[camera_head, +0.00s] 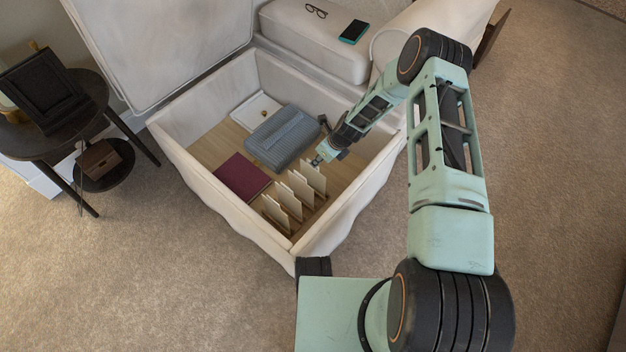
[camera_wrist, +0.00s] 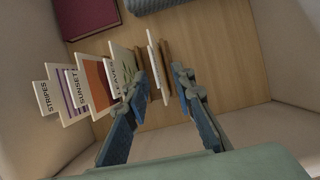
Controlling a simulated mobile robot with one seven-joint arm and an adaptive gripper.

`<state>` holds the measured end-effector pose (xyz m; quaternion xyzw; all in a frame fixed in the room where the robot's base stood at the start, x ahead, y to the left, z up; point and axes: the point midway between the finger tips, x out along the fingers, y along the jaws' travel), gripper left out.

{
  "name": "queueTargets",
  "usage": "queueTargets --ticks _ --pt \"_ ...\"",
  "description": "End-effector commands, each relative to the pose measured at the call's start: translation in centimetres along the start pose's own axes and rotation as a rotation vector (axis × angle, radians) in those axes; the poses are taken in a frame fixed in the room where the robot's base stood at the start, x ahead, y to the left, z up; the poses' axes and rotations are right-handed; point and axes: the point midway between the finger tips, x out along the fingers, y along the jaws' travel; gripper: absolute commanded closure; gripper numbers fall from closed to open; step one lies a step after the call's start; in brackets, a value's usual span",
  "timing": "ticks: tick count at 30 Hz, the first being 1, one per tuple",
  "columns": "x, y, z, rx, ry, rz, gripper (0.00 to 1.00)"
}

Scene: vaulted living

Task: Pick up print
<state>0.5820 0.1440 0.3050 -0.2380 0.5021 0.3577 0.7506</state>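Several prints on cards stand upright in a row in the open storage box. In the wrist view, their tabs read STRIPES (camera_wrist: 48,100), SUNSET (camera_wrist: 88,88) and what looks like LEAVES (camera_wrist: 122,70). The rightmost print (camera_wrist: 157,68) shows nearly edge-on, so its label cannot be read; it also shows in the head view (camera_head: 313,176). My gripper (camera_wrist: 161,80) is open, with its two blue fingers apart on either side of the rightmost print. I cannot tell whether either finger touches it. In the head view, my gripper (camera_head: 322,158) is just behind that card.
The white box (camera_head: 185,165) has high padded walls around the prints. Inside lie a maroon book (camera_head: 242,176), a blue-grey folded cloth or case (camera_head: 283,137) and a white tray (camera_head: 254,109). A dark side table (camera_head: 75,125) stands left. Bare wooden floor separates the items.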

Motion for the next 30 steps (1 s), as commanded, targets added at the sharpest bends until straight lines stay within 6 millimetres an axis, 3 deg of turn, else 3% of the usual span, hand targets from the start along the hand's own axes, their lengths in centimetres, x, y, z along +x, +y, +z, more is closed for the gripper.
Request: queueTargets --ticks 12,22,30 --pt "5.1 0.8 0.1 -0.001 0.000 -0.001 0.77" --pt "5.7 0.7 0.3 -0.001 0.000 -0.002 0.77" --pt "5.7 0.7 0.2 -0.001 0.000 -0.002 1.00"
